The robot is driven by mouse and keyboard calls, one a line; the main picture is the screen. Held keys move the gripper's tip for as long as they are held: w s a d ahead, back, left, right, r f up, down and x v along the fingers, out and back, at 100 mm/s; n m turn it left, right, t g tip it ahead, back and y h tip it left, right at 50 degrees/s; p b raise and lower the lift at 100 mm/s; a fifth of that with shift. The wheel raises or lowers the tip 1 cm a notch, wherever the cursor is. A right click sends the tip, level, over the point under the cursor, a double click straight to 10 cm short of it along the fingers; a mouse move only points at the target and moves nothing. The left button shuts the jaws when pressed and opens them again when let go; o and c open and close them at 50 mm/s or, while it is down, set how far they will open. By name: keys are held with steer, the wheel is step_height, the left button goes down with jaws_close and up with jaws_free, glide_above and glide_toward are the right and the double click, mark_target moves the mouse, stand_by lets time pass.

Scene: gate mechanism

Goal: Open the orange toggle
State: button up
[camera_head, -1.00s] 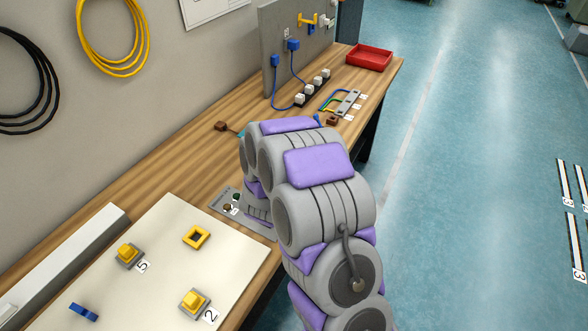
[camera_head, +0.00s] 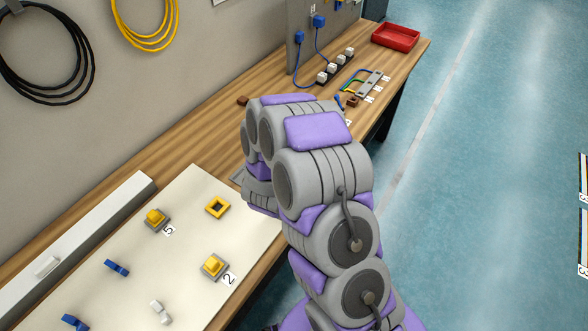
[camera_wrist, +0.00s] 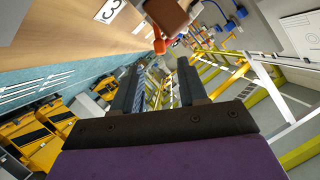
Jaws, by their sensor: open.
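In the wrist view, a small orange piece (camera_wrist: 159,46), which looks like the orange toggle, shows just beyond my fingertips, below a brown block (camera_wrist: 166,14). Its exact position is hard to tell. My gripper (camera_wrist: 161,66) is open, its two dark fingers apart with nothing between them. The orange piece appears in line with the gap, apart from the fingers. In the head view my arm hides the gripper, and I cannot make out the orange toggle there.
The wooden bench (camera_head: 205,135) runs along the wall. A cream board (camera_head: 185,265) with yellow buttons and blue switches lies at near left. A power strip (camera_head: 336,66), a wired terminal block (camera_head: 369,84) and a red tray (camera_head: 396,37) stand farther back.

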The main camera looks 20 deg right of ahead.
steer(key=p+v, duration=1)
steer(key=p, duration=0.3)
steer(key=shift+s+a+r, duration=0.15)
steer(key=shift+s, duration=0.2)
stand_by(0.6)
